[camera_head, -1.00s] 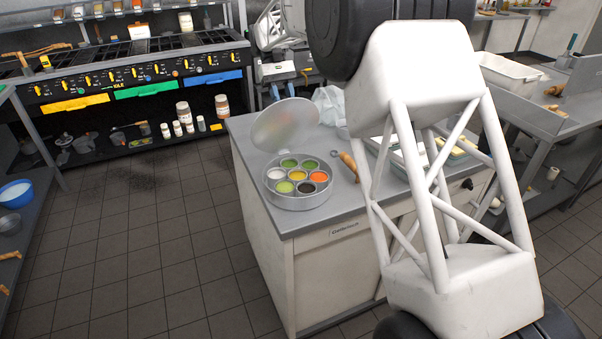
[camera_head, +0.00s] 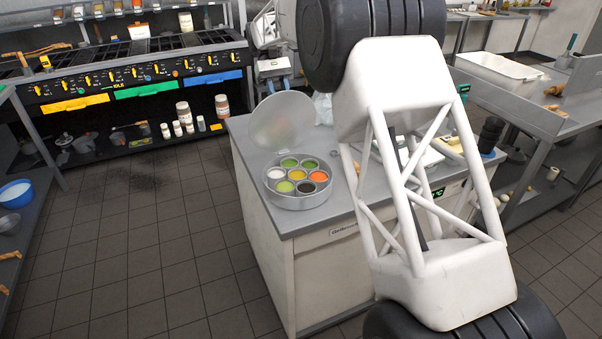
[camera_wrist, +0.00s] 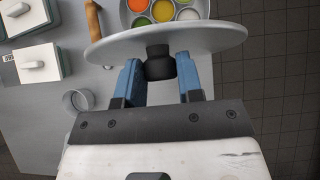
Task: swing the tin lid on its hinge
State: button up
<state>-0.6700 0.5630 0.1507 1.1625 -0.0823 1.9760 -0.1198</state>
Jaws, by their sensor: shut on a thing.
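The round grey tin (camera_head: 300,202) stands on the counter with several small bowls of coloured contents inside. Its lid (camera_head: 282,122) is open, a thin disc raised steeply at the tin's back edge. In the wrist view the lid (camera_wrist: 110,46) shows nearly edge-on, with part of the tin (camera_wrist: 206,8) beyond it. A dark knob (camera_wrist: 160,62) sticks out of the lid's outer face. My gripper (camera_wrist: 158,78) has its blue fingers on both sides of the knob, shut on it. In the head view my gripper (camera_head: 279,84) shows just above the lid. The hinge is not clearly seen.
A wooden-handled tool (camera_wrist: 94,20) and white lidded containers (camera_wrist: 38,66) lie on the counter (camera_head: 245,150) beside the tin. A small metal cup (camera_wrist: 77,100) is near my gripper. My arm hides much of the counter's right side.

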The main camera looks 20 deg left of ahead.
jog(key=shift+w+a, duration=0.3)
jog(key=shift+a, duration=0.05)
jog(key=shift+w+a+f, duration=0.15)
jog(key=shift+w+a, duration=0.4)
jog(key=shift+w+a+f, duration=0.15)
jog(key=shift+w+a, duration=0.35)
jog(key=o, duration=0.8)
